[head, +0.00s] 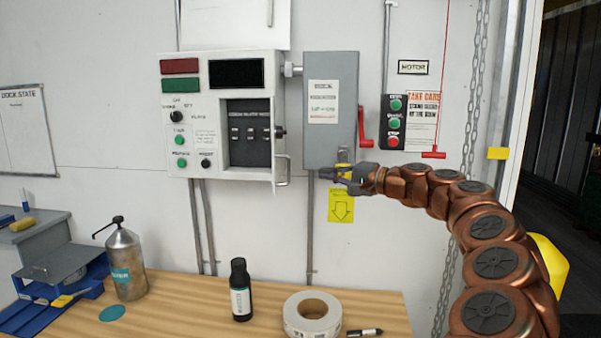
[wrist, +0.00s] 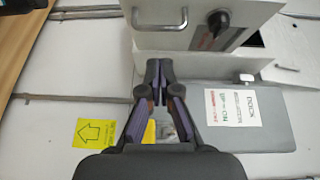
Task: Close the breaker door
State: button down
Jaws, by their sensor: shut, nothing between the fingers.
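The white control panel (head: 218,68) hangs on the wall with its breaker compartment (head: 250,135) exposed and several dark breakers visible. The breaker door (head: 276,160) stands swung out at the compartment's right side, seen nearly edge-on, with a bar handle (head: 284,171) and a black knob. In the wrist view the door (wrist: 190,40) shows its outer face with the handle (wrist: 160,22) and knob. My gripper (head: 324,173) is shut and empty, to the right of the door and below the grey box. In the wrist view the fingertips (wrist: 158,66) are close to the door; contact is unclear.
The grey switch box (head: 331,105) with a red lever (head: 365,127) is right of the door, with a yellow arrow label (head: 341,206) below. A wooden bench (head: 180,308) below holds a metal spray bottle (head: 124,262), a dark bottle (head: 240,290) and a tape roll (head: 297,326).

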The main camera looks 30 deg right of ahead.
jog(key=d+m+h, duration=0.1)
jog(key=d, duration=0.3)
jog(key=w+a+p, duration=0.4)
jog(key=w+a, duration=0.3)
jog(key=w, duration=0.1)
jog(key=shift+w+f+t, duration=0.2)
jog(key=shift+f+t, duration=0.1)
jog(key=shift+t, duration=0.1)
jog(key=shift+a, duration=0.25)
dwell(0.5)
